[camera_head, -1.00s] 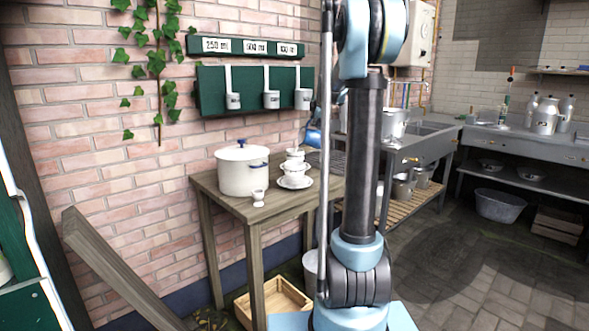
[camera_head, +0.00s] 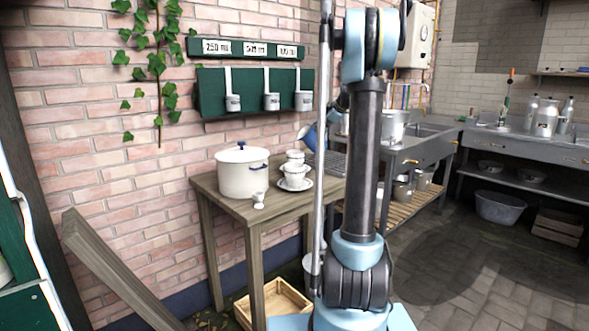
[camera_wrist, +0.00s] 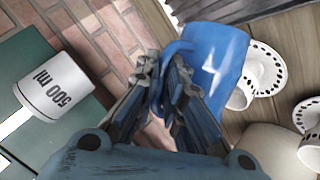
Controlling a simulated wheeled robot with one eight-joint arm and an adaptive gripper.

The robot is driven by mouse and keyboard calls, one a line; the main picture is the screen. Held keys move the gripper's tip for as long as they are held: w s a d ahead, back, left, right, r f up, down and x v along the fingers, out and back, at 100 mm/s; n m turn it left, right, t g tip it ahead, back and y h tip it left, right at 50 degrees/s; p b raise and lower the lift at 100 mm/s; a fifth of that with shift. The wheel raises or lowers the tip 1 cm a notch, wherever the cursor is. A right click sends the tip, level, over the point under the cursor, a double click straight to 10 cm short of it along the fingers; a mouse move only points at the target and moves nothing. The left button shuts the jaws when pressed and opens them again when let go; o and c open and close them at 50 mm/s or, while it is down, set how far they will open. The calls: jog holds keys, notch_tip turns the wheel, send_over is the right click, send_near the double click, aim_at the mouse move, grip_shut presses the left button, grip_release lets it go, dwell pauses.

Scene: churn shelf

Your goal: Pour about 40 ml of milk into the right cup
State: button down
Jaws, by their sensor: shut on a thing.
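My gripper (camera_wrist: 163,78) is shut on the handle of a blue jug (camera_wrist: 215,62). In the head view the jug (camera_head: 308,137) looks tilted, above the far right of the wooden table; my arm hides much of the gripper there. Its contents are hidden. Two white cups stand on saucers close together on the table, a nearer one (camera_head: 293,174) and a farther one (camera_head: 295,156). In the wrist view one cup (camera_wrist: 240,97) shows partly behind the jug, beside its dotted saucer (camera_wrist: 266,66). I see no milk stream.
A large lidded white pot (camera_head: 240,178) stands left of the cups, with a small white footed cup (camera_head: 258,200) in front. Measuring ladles, including one marked 500 ml (camera_wrist: 58,88), hang on the green wall rack (camera_head: 250,82).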

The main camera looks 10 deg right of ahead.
jog(key=shift+d, duration=0.1)
dwell(0.4)
jog(key=shift+w+d+r+m+y+b, duration=0.15)
jog(key=shift+d+m+y+b, duration=0.15)
jog(key=shift+y+b, duration=0.25)
jog(key=shift+d+f+y, duration=0.2)
jog(key=shift+d+y, duration=0.05)
jog(key=shift+w+d+f+m+g+y+b, duration=0.2)
jog(key=shift+d+f+m+y+b, duration=0.55)
jog(key=shift+f, duration=0.9)
jog(key=shift+w+d+f+m+g+y+b, duration=0.1)
jog(key=shift+w+d+f+m+y+b, duration=0.15)
jog(key=shift+d+f+m+y+b, duration=1)
jog(key=shift+w+a+f+m+g+y+b, duration=0.1)
jog(key=shift+w+f+y+b, duration=0.25)
jog(key=shift+f, duration=1.75)
